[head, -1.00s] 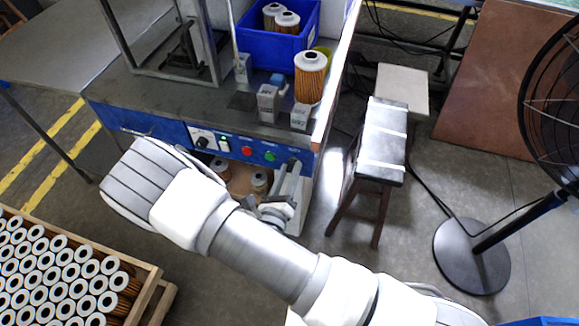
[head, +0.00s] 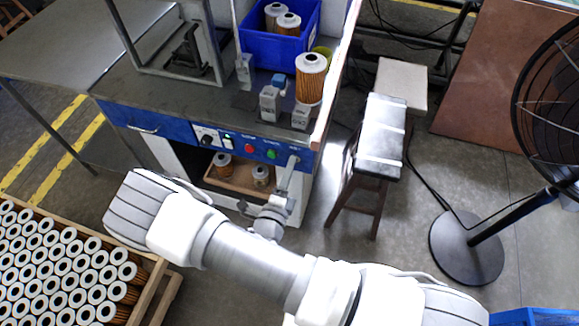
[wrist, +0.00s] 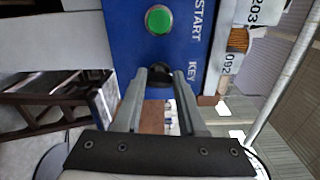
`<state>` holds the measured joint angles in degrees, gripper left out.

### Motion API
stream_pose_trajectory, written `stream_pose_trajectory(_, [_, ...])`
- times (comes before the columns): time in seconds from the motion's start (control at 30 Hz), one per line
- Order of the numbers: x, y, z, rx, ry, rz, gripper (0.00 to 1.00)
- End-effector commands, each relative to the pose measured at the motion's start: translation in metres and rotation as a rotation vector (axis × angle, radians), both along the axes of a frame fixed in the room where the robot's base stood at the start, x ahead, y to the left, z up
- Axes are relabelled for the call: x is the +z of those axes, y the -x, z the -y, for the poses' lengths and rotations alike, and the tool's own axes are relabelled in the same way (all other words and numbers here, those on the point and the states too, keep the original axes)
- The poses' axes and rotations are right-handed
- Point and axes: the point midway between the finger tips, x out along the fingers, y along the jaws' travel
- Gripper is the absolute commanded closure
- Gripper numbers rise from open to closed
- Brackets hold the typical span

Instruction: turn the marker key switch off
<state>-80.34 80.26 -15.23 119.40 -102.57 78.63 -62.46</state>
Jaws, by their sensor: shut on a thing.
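The marker key switch is a small black knob (wrist: 158,77) on the blue control panel (wrist: 172,45), under the label KEY in the wrist view. My gripper (wrist: 161,80) has its two grey fingers on either side of the knob, shut on it. In the head view my gripper (head: 289,172) reaches up to the right end of the panel (head: 225,142) and hides the knob there. Which way the knob points is too dark to read.
A green START button (wrist: 158,19) sits beside the key; the head view also shows a red button (head: 249,148). A stool (head: 380,140) and a fan (head: 470,245) stand right. A crate of filter cartridges (head: 150,290) stands lower left.

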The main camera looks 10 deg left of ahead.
Motion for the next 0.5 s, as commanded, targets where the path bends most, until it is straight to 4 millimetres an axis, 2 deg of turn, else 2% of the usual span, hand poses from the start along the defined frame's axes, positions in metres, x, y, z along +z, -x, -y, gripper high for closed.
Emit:
stream_pose_trajectory(0.2, [-0.0006, 0.0005, 0.0005, -0.001, 0.085, -0.008, 1.0])
stream_pose_trajectory(0.5, [-0.0011, 0.0007, 0.0006, -0.001, 0.122, -0.011, 1.0])
